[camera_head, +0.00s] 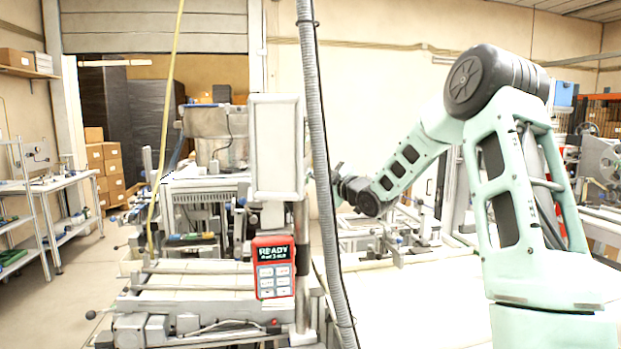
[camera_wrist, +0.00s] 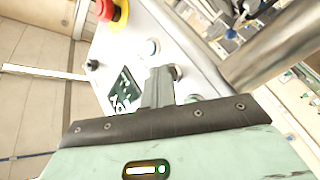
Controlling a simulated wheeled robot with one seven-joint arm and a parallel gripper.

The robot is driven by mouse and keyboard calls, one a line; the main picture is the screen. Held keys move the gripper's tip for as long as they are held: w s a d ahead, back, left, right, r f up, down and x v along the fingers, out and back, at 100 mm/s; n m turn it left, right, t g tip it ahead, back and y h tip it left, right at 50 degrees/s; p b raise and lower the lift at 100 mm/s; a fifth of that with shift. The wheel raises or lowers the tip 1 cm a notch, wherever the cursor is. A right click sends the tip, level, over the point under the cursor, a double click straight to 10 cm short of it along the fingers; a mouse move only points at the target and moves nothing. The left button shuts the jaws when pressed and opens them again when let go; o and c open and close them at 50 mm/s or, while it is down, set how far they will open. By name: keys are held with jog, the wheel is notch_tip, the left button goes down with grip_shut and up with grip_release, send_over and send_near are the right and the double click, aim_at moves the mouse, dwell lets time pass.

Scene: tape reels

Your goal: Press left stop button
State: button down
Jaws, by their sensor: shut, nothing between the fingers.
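A red mushroom-shaped button (camera_wrist: 106,9) on a yellow base sits on a pale control panel (camera_wrist: 133,42) at the top of the wrist view. A round whitish-blue button (camera_wrist: 151,47) and a round button with a reddish-grey face (camera_wrist: 177,72) lie farther along the panel. I cannot tell which is the left stop button. My gripper (camera_wrist: 161,75) is shut and empty, in front of the panel beside the reddish button; contact cannot be told. In the head view my gripper (camera_head: 339,180) is right of the white upright box (camera_head: 276,148), partly behind the grey hose.
The panel also bears a dark display (camera_wrist: 125,92) and a black knob (camera_wrist: 92,64). A metal cylinder (camera_wrist: 265,55) lies close on the right in the wrist view. The grey hose (camera_head: 318,150) hangs before the machine. A red keypad (camera_head: 273,267) reads READY.

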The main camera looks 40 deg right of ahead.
jog(key=shift+s+d, duration=0.55)
jog(key=s+d, duration=0.1)
jog(key=d, duration=0.1)
jog(key=s+d, duration=0.1)
jog(key=s, duration=0.1)
jog(key=shift+s+d, duration=0.2)
jog(key=shift+d, duration=0.15)
dwell(1.0)
